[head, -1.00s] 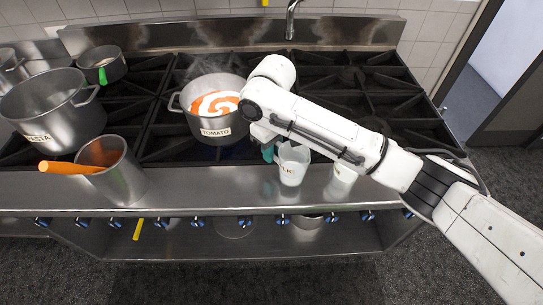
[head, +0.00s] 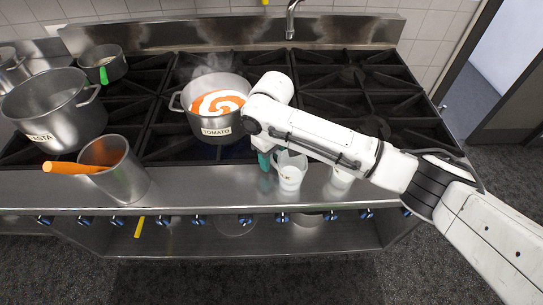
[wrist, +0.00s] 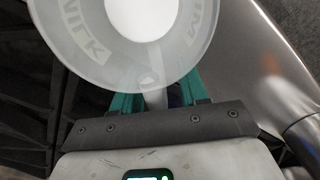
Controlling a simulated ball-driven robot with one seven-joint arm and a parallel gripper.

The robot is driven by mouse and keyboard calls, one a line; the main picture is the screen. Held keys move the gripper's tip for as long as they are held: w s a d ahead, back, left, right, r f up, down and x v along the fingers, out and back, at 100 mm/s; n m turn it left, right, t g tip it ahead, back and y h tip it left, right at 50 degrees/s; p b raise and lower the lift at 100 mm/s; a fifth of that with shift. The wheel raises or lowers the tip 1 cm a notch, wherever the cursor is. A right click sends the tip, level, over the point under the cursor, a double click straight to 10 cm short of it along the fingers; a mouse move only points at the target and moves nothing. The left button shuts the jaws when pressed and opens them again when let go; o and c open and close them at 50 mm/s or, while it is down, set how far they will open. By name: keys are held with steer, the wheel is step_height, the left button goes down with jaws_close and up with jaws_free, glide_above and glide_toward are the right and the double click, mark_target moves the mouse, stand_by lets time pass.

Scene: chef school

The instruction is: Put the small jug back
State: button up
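The small jug (head: 289,177) is white and translucent, and stands roughly upright over the steel front ledge of the stove. I cannot tell whether its base touches the ledge. In the wrist view the jug (wrist: 75,40) fills the top, with white liquid inside and MILK lettering on its wall. My gripper (head: 265,158), with teal fingers, is at the left of the jug in the head view. In the wrist view its fingers (wrist: 160,102) are on either side of the jug's handle, shut on it. The fingertips are partly hidden under the rim.
A second whitish vessel (head: 341,178) stands close on the right, partly behind my arm. The TOMATO pot (head: 213,126) steams on the burners behind. A steel container (head: 122,175) with an orange utensil and the PASTA pot (head: 50,115) are left. The ledge (head: 205,187) between is clear.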

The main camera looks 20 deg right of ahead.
step_height(320, 180, up, 12)
steer(key=shift+w+d+r+b, duration=0.1)
steer(key=shift+w+r+b, duration=0.05)
steer(key=shift+b, duration=0.75)
